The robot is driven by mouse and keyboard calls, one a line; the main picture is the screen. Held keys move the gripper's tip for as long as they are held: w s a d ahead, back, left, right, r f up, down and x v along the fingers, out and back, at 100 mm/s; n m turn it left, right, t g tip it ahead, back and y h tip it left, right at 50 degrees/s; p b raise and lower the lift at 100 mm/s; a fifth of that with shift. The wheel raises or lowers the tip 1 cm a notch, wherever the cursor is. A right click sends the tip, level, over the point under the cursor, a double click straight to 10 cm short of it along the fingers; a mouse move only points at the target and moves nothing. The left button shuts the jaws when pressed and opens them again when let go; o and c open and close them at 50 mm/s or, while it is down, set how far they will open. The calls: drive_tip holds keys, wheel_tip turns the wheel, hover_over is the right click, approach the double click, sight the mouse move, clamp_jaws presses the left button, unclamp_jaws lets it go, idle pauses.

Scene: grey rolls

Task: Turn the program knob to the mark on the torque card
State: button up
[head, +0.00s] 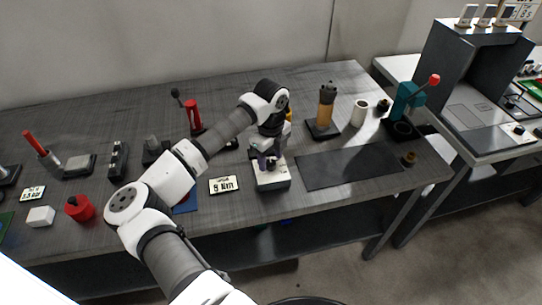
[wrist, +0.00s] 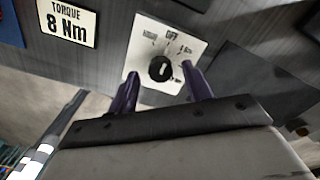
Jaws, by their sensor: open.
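The program knob (wrist: 160,68) is a round black knob on the white dial face (wrist: 197,30) of a small box. Small printed marks stand around it, one reading OFF; the others are too small to read surely. A pale pointer line shows on the knob's lower right. The torque card (wrist: 68,23) reads 8 Nm and lies left of the box; it also shows in the head view (head: 224,185). My gripper (wrist: 162,86) is open, its purple fingers apart on either side below the knob, with nothing between them. In the head view my gripper (head: 267,163) hides the knob.
A dark mat (head: 350,167) lies right of the box. A red container (head: 79,208) and another card (head: 33,193) are at left.

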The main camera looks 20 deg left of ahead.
drive_tip(key=shift+f, duration=0.7)
drive_tip(key=c, duration=1)
drive_tip(key=shift+o, duration=0.2)
